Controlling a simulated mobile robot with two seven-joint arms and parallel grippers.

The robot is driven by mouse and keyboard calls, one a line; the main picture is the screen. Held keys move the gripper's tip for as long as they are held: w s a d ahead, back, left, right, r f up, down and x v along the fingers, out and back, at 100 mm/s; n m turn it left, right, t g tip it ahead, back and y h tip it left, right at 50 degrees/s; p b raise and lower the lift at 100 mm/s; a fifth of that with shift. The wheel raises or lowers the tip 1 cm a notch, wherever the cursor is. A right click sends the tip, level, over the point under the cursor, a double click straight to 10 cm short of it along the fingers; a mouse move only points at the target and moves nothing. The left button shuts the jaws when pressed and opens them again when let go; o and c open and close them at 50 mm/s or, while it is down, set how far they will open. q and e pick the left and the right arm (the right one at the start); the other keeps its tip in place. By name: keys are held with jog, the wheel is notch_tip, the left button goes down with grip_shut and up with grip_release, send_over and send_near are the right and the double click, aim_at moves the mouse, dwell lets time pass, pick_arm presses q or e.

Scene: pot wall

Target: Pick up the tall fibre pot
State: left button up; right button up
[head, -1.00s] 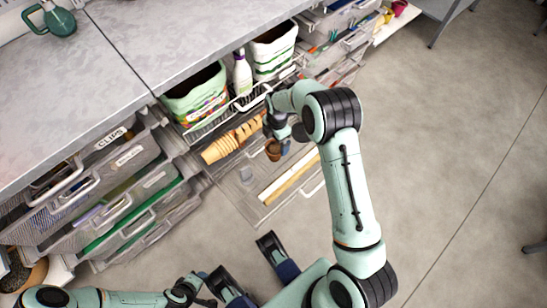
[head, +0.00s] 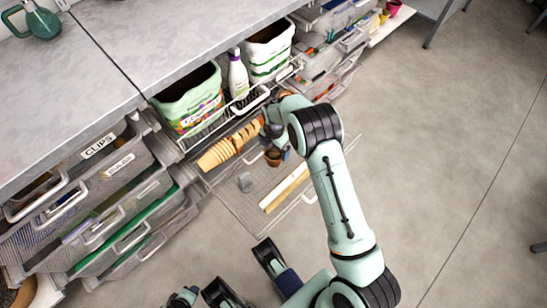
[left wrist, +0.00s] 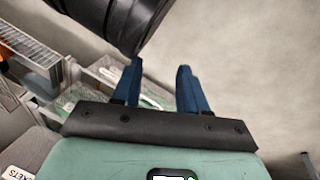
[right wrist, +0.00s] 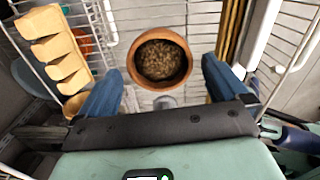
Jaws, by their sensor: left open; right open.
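A round brown pot (head: 273,158) stands in the pulled-out lower wire basket in the head view. In the right wrist view the pot (right wrist: 187,64) is seen from above, with a grainy brown inside; its height cannot be judged there. My right gripper (right wrist: 161,67) is open, its blue fingers on either side of the pot's near part, with visible gaps. It also shows in the head view (head: 279,146), partly hidden by its own arm. A row of tan nested pots (head: 217,155) lies beside it. My left gripper (left wrist: 161,66) is open and empty, away from the basket.
The wire basket (head: 236,205) also holds a small grey item (head: 245,182) and pale sticks (head: 286,188). Above it, a basket holds green-and-white bags (head: 190,98) and a spray bottle (head: 238,75). Labelled drawers (head: 100,145) stand left. Floor at right is clear.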

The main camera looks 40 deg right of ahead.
notch_tip(320, 180, down, 4)
jog(key=shift+r+b, duration=0.2)
jog(key=shift+b, duration=0.2)
jog(key=shift+r, duration=0.1)
jog(key=c, duration=0.9)
pick_arm(q)
jog(key=shift+s+a+f+g, duration=0.15)
jog(key=shift+s+f+g, duration=0.25)
jog(key=shift+s+f, duration=0.65)
pick_arm(e)
jog(key=shift+o, duration=0.2)
pick_arm(q)
jog(key=shift+r, duration=0.1)
pick_arm(e)
jog(key=shift+r, duration=0.15)
notch_tip(320, 180, up, 9)
jog(key=p, duration=0.3)
pick_arm(q)
notch_tip(320, 180, up, 6)
jog(key=d+p, duration=0.1)
jog(key=d, duration=0.2)
jog(key=shift+s+r+h+p, duration=0.2)
jog(key=shift+s+h+p, duration=0.1)
jog(key=shift+h+p, duration=0.1)
pick_arm(e)
notch_tip(320, 180, up, 11)
send_over(274, 154)
